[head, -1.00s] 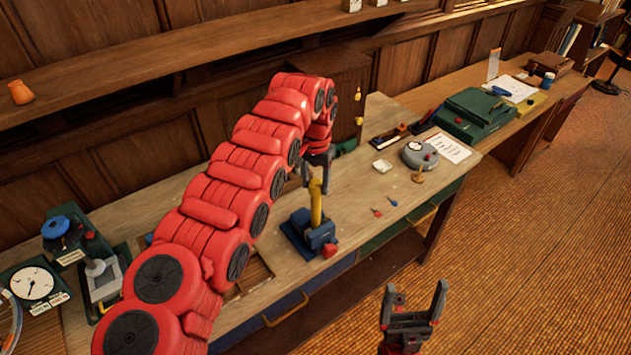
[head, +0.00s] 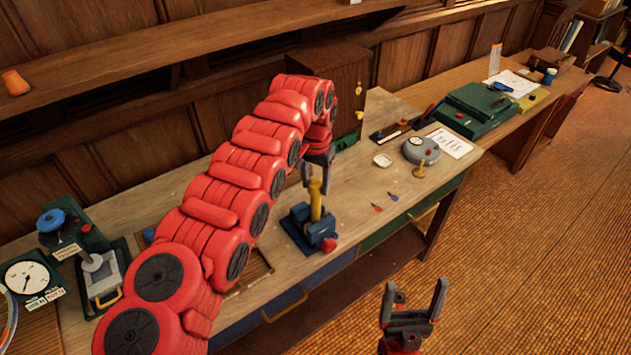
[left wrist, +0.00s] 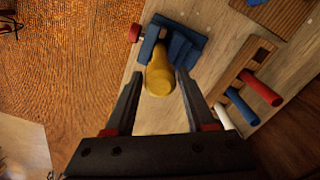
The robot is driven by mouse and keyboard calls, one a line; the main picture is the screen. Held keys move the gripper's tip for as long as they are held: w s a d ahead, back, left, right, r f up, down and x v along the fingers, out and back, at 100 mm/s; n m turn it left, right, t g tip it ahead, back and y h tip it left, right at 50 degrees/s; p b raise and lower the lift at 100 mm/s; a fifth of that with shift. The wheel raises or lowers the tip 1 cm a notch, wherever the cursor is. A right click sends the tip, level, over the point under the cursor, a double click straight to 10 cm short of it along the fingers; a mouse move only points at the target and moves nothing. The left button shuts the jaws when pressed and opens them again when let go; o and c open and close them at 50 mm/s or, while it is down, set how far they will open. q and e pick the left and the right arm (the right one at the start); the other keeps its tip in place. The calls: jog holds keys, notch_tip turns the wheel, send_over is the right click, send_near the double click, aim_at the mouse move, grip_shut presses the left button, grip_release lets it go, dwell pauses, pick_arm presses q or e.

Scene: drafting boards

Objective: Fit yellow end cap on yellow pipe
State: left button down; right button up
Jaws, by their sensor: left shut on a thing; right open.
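The yellow pipe (head: 316,211) stands upright in a blue vise (head: 308,232) on the bench. In the left wrist view, the pipe (left wrist: 158,56) rises from the vise (left wrist: 178,42) towards my left gripper. The yellow end cap (left wrist: 159,81) is at the pipe's upper end, between the fingers of my left gripper (left wrist: 160,84). My left gripper (head: 314,187) is shut on the cap above the vise. Cap and pipe look in line, but I cannot tell how far the cap is seated. My right gripper (head: 414,296) is open and empty in front of the bench.
A wooden rack (left wrist: 228,86) with red, white and blue pipes lies beside the vise. A grey round device (head: 421,151), a white dish (head: 382,160) and small red and blue pieces lie to the right. A gauge (head: 27,278) stands at the left. The bench right of the vise is mostly clear.

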pick_arm(q)
jog(key=shift+f, duration=0.15)
jog(key=shift+c, duration=0.8)
grip_release()
